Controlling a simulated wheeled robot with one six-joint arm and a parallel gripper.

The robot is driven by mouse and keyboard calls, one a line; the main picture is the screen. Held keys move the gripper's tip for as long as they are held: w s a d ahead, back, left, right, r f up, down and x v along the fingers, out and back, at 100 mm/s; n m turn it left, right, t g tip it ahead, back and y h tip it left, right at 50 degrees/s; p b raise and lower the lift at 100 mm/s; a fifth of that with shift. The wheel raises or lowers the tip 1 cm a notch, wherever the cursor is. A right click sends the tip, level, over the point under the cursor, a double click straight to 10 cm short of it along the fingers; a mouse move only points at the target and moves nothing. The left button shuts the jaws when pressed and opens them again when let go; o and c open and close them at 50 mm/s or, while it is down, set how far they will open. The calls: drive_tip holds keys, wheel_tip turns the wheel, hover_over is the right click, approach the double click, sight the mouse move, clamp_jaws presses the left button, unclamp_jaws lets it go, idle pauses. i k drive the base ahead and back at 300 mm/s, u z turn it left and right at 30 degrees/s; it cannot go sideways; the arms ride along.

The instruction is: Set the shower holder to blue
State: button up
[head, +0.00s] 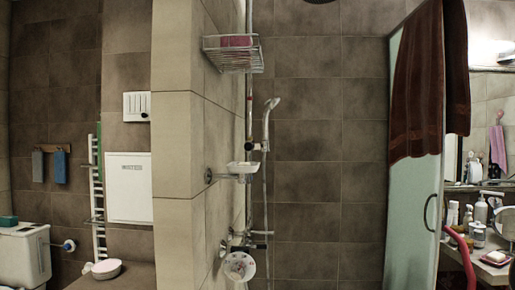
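A chrome hand shower (271,106) sits upright on a vertical rail (249,90) against the brown tiled wall. A small dark and white bracket (256,147), which looks like the shower holder, is on the rail below the shower head. I see no blue on it at this size. A pale hose (265,195) hangs down from the shower. My gripper is not in view.
A wire basket (233,55), a white soap dish (243,168) and a mixer tap (243,240) stick out from the wall near the rail. A frosted glass panel (415,200) with a dark red towel (429,90) stands to the right. A tiled corner (177,110) juts out at left.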

sight(249, 146)
drive_tip(key=u, duration=0.3)
drive_tip(key=i, duration=1)
drive_tip(key=u, duration=0.3)
